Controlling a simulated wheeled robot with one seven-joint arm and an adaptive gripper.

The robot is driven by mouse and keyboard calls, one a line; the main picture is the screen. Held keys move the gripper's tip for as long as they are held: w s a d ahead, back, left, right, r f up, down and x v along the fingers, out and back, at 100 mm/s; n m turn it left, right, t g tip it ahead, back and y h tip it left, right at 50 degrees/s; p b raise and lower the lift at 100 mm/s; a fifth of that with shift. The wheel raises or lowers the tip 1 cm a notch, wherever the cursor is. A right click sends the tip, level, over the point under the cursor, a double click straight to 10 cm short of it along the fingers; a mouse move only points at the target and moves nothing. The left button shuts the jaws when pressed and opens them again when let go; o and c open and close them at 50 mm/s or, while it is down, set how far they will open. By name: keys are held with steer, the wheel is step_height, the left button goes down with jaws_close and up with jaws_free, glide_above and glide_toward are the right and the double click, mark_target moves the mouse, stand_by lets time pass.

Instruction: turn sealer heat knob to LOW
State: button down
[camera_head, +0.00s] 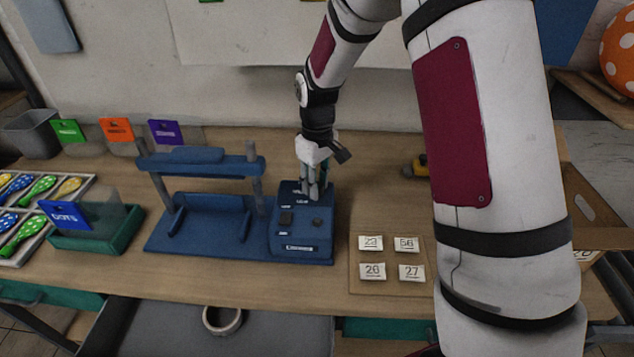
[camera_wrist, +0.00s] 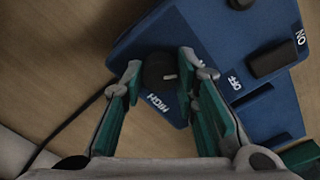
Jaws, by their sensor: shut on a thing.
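The blue sealer (camera_head: 205,235) stands on the wooden table, with its control box at its right end. My gripper (camera_head: 312,192) points down onto the back of that box. In the wrist view, my fingertips (camera_wrist: 162,70) lie on both sides of the round black heat knob (camera_wrist: 160,71) and are shut on it. A small light mark shows on the knob's right side. The HIGH label (camera_wrist: 160,103) is beside the knob, between my fingers. In the head view my fingers hide the knob.
On the same box sit a black rocker switch (camera_wrist: 276,60) with ON and OFF labels and another dark knob. A board with number cards (camera_head: 390,290) lies right of the sealer. A teal box with a DOTS card (camera_head: 95,230) stands left. A dark cable runs beside my gripper.

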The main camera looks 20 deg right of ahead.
steer(key=c, duration=1.2)
jaws_free()
steer(key=shift+c, duration=0.2)
step_height(320, 180, up, 12)
